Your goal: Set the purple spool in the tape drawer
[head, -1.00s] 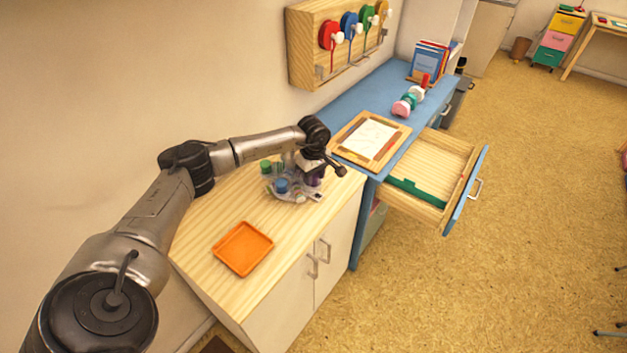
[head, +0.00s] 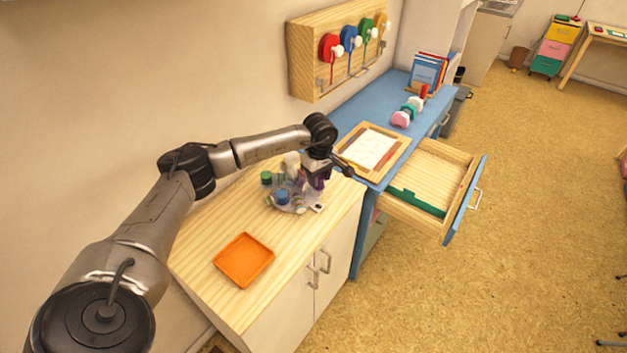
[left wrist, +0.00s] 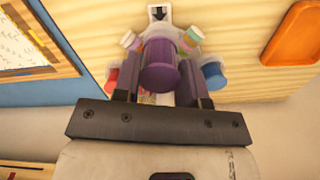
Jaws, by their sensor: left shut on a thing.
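The purple spool (left wrist: 161,64) is between the fingers of my left gripper (left wrist: 160,92) in the left wrist view. In the head view my left gripper (head: 318,178) is shut on it, just above the back right of a clear spool holder (head: 300,204). The spool is mostly hidden there by the gripper. Other spools, blue (head: 282,197) and green (head: 266,177), stand on the holder. The open drawer (head: 447,172) of the blue desk is to the right, with a green strip (head: 417,201) across its inside. My right gripper is not in view.
An orange tray (head: 244,260) lies on the wooden cabinet top. A framed paper board (head: 373,150) lies on the blue desk (head: 385,95) beside the drawer. Pink, green and white items (head: 402,119) stand farther back. The drawer's front part looks clear.

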